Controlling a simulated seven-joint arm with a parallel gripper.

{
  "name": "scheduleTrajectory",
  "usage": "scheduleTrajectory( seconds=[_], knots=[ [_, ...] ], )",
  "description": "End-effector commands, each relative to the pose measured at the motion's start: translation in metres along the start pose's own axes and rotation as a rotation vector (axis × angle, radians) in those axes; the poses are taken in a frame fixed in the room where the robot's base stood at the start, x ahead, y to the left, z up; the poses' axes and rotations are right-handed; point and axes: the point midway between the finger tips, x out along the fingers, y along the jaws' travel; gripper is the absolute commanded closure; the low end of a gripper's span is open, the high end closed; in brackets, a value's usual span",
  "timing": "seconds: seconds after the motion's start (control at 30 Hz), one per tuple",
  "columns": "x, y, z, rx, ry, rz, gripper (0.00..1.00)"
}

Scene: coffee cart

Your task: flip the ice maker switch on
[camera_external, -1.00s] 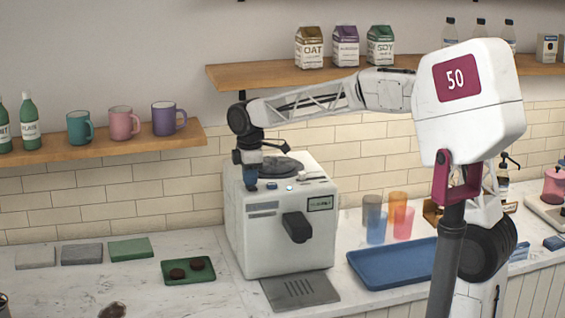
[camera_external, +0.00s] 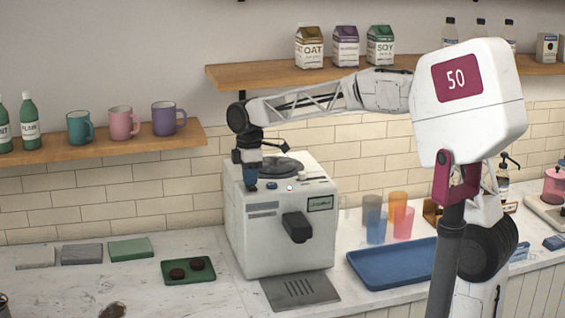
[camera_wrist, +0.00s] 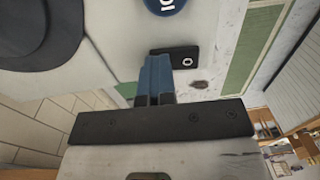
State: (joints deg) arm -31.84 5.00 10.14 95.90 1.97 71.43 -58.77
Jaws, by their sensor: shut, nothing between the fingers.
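The ice maker (camera_external: 270,245) is a white box with a dark round lid (camera_external: 281,167), standing in the middle of the counter. My gripper (camera_external: 251,186) points down at the left front edge of its top. In the wrist view my blue fingers (camera_wrist: 156,62) are shut together with nothing between them. Their tips are beside a small black block (camera_wrist: 183,59) with a light mark, close to or touching it; I cannot tell which. Whether that block is the switch, and its position, is unclear. A blue round badge (camera_wrist: 168,4) is partly cut off above it.
A black spout (camera_external: 298,227) juts from the front above a grey drip plate (camera_external: 300,290). Coloured cups (camera_external: 403,222) and a blue tray (camera_external: 385,268) are on the right. A green tray (camera_external: 204,276) lies on the left. A shelf with mugs (camera_external: 125,143) hangs at the upper left.

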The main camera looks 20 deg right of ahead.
Motion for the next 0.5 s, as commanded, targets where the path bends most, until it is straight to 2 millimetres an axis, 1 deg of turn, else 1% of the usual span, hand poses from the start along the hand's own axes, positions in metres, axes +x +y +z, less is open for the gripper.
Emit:
scheduleTrajectory(
  seconds=[0.03,0.2,0.5],
  knots=[
    [0.0159,-0.0075,0.0000,-0.001,-0.014,-0.029,1.00],
    [0.0144,-0.0123,-0.0003,-0.002,-0.014,-0.030,1.00],
    [0.0145,-0.0129,-0.0005,-0.002,-0.014,-0.030,1.00]
  ],
)
